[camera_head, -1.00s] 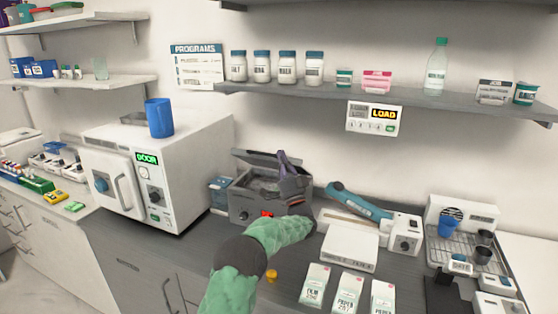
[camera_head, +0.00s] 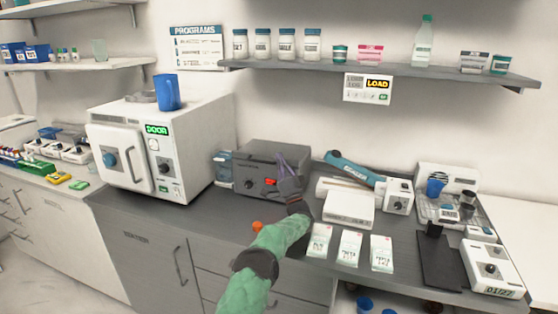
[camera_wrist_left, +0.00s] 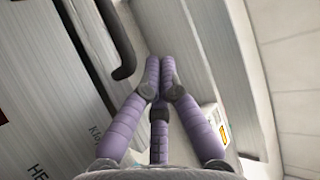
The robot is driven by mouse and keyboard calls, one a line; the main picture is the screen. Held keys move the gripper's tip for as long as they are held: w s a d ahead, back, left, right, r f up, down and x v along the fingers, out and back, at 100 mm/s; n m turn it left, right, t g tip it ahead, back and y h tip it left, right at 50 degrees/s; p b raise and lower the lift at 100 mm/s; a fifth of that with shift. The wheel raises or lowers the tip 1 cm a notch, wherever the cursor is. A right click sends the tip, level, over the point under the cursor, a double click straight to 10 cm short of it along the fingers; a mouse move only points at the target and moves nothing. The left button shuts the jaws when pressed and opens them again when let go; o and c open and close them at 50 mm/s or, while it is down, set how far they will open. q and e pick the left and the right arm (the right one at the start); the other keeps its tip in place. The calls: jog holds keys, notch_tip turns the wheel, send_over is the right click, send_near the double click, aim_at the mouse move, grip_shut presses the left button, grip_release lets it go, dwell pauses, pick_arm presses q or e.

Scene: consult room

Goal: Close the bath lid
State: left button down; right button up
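The bath (camera_head: 250,183) is a dark grey box on the counter in the head view, with a small red display on its front. Its lid (camera_head: 262,150) lies down flat over the top, and the inside of the bath is hidden. My left gripper (camera_head: 281,160) is at the right front of the bath, its purple fingers overlapping the lid's right part. Whether they touch the lid I cannot tell. In the left wrist view the fingers of this gripper (camera_wrist_left: 160,66) are together at the tips, with nothing seen between them. My right gripper is not in view.
A white oven-like machine (camera_head: 180,135) stands left of the bath. A blue-handled tool (camera_head: 350,168), a white box (camera_head: 348,208) and white packets (camera_head: 350,248) lie to the right. A shelf with jars (camera_head: 400,72) hangs above. The counter before the bath is mostly clear.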

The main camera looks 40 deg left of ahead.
pick_arm(q)
jog(key=shift+r, duration=0.1)
dwell(0.3)
notch_tip(320, 180, up, 10)
dwell(0.5)
jog(key=shift+t, duration=0.3)
